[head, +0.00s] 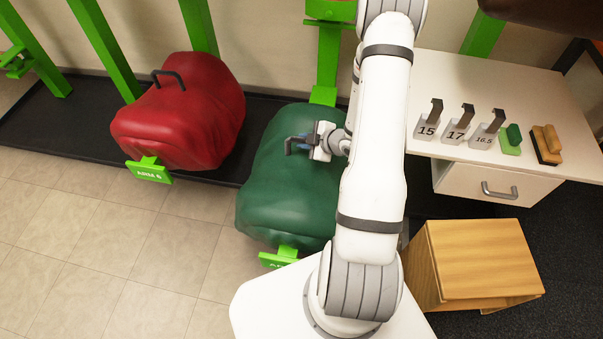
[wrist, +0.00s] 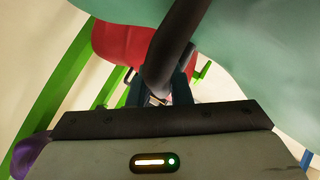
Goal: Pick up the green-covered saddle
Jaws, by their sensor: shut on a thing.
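The green-covered saddle (head: 283,185) sits in the middle of the head view, between the red-covered saddle and my arm. It appears to rest on a green stand, and a dark handle (head: 296,142) stands on its top. My gripper (head: 308,142) is at this handle, shut on it. In the wrist view the dark handle bar (wrist: 172,55) passes between the fingers of my gripper (wrist: 160,92). The pale green cover (wrist: 258,45) fills the upper right there. My arm hides the right side of the saddle in the head view.
A red-covered saddle (head: 185,115) sits on a green rack to the left. A white table (head: 520,85) with number tags and brushes stands at the right, above a drawer. A wooden stool (head: 480,262) stands at the lower right. Tiled floor (head: 140,270) is clear at the lower left.

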